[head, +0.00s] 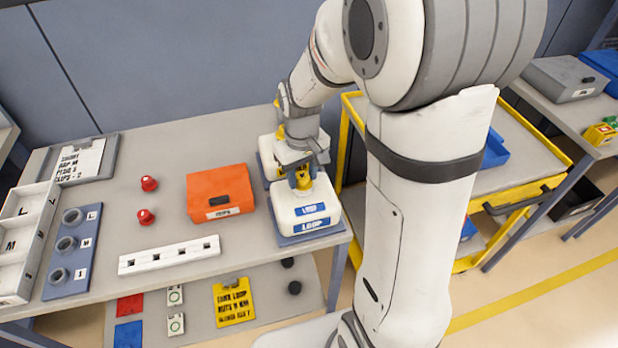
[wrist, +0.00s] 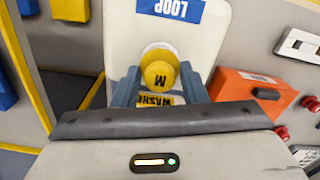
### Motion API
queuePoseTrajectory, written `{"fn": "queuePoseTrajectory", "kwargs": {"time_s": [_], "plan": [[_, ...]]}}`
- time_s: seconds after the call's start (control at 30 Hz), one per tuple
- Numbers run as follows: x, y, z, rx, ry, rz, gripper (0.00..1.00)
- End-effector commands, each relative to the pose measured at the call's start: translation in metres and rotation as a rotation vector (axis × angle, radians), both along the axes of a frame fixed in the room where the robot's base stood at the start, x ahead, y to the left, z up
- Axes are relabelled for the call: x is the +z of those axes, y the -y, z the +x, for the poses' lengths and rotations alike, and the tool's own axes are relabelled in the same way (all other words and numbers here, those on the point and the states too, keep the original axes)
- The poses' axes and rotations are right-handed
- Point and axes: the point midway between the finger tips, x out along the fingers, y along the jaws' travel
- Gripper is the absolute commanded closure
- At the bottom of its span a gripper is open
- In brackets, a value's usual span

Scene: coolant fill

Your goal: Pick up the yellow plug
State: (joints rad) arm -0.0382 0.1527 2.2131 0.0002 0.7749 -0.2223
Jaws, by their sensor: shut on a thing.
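The yellow plug (wrist: 160,72), marked M on its top, is between the two fingers of my gripper (wrist: 160,88) in the wrist view. My gripper is shut on it. In the head view my gripper (head: 303,182) points down over the front white container, and the yellow plug (head: 303,179) shows between the fingers. The white container (head: 305,210) has blue labels reading LOOP and stands on a blue-grey base at the table's right end. The plug is at the container's top; I cannot tell whether it is seated or lifted.
A second white container (head: 265,158) stands behind, partly hidden by my arm. An orange box (head: 220,194), two red plugs (head: 148,183) and a white slotted strip (head: 170,255) lie to the left. A yellow-framed cart (head: 520,160) stands close on the right.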

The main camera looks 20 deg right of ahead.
Motion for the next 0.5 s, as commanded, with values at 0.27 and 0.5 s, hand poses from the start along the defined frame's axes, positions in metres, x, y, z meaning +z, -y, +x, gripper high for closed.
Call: {"fn": "queuePoseTrajectory", "kwargs": {"time_s": [0.27,0.5], "plan": [[0.015,0.0,0.001,0.001,0.005,0.0,0.84],[0.062,0.0,0.001,0.001,0.005,0.0,0.84]]}}
